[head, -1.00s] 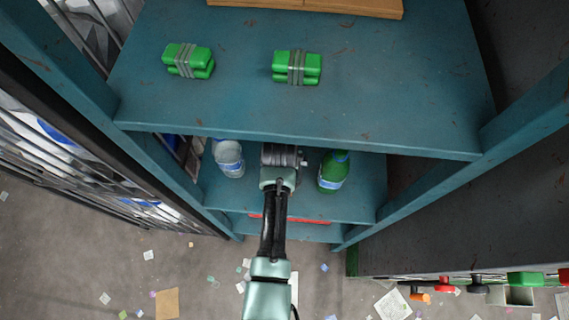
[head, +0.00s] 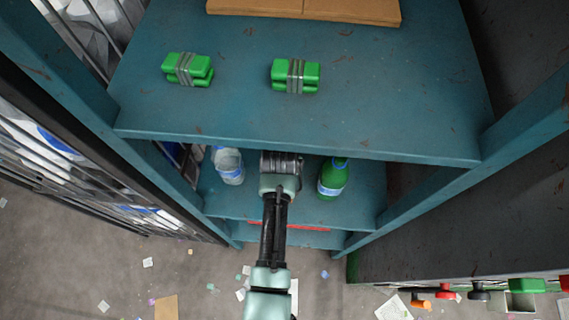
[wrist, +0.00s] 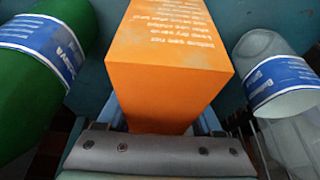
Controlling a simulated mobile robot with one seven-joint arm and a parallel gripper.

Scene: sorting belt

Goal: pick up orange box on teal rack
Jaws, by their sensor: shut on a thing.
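The orange box (wrist: 170,75) fills the middle of the wrist view, with pale printed text on its upper face. My gripper (wrist: 158,122) is shut on it, with the box's near end between the jaws. In the head view my gripper (head: 281,165) reaches under the top shelf of the teal rack (head: 350,120), onto the level below. The orange box is hidden there by the shelf and my gripper. I cannot tell whether the box touches its shelf.
A green bottle (head: 332,180) stands right of my gripper and a clear bottle (head: 229,166) left of it, both close. The top shelf overhangs my gripper; it carries two green bundles (head: 187,69) (head: 295,75) and a cardboard box (head: 300,8). Litter lies on the floor.

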